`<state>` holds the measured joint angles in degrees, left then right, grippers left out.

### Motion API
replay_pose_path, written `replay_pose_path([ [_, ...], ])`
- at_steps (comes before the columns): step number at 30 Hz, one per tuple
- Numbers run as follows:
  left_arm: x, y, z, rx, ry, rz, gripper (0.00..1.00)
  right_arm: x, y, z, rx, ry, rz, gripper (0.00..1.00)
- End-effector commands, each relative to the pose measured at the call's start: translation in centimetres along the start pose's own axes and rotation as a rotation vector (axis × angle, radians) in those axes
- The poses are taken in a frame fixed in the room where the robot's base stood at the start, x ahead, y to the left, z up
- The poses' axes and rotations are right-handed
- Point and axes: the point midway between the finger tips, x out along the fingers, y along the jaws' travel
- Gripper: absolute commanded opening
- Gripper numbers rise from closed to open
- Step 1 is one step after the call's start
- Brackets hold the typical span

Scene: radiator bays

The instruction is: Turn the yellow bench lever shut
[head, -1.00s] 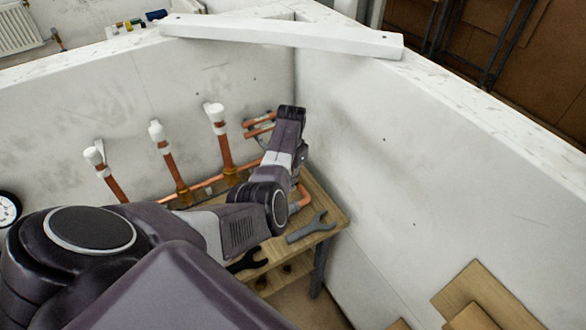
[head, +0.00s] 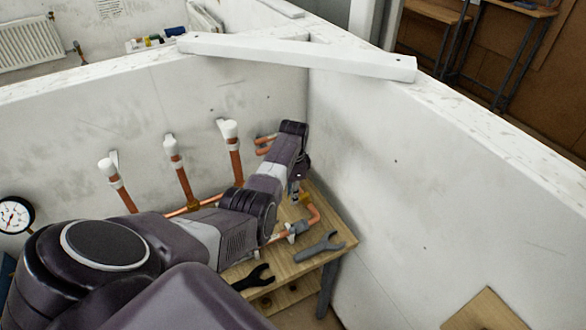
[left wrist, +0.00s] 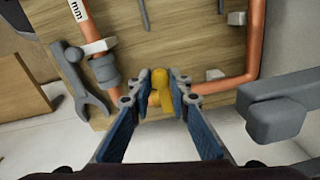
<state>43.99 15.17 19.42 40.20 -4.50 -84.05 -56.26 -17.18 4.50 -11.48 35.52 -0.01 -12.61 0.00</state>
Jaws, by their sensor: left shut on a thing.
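The yellow bench lever (left wrist: 160,88) shows in the left wrist view as a short rounded yellow piece between the two fingertips of my left gripper (left wrist: 161,98). The fingers touch it from both sides and are shut on it. In the head view my left gripper (head: 296,186) points down over the wooden bench (head: 335,236), by the copper pipe at the right. The lever is hidden there behind my arm. The lever's base on the pipe is mostly covered. My right gripper is in neither view.
A grey wrench (head: 320,245) and a black wrench (head: 254,279) lie on the bench. Capped copper risers (head: 180,172) stand along the back wall, left of my arm. A white wall (head: 400,190) rises close on the right. A gauge (head: 15,214) hangs at left.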

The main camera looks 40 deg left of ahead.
Motion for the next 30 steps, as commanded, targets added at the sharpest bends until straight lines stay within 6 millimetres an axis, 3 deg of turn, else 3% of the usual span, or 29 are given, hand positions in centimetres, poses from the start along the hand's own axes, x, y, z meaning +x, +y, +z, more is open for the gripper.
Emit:
replay_pose_path([
  [10,-0.3,-0.3,-0.1,0.002,0.003,-0.007,0.00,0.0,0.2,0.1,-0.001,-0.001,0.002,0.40],
  [11,-0.3,-0.3,-0.1,0.002,0.003,-0.007,0.20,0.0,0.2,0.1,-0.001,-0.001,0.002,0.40],
  [15,-0.2,-0.3,-0.1,0.001,0.002,-0.006,0.35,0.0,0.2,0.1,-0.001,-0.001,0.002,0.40],
  [25,-0.3,-0.1,0.0,0.001,0.001,-0.003,0.35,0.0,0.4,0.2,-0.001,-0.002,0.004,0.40],
  [30,-1.6,-0.2,-0.1,0.001,0.002,-0.005,0.35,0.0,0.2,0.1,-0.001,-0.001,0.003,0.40],
])
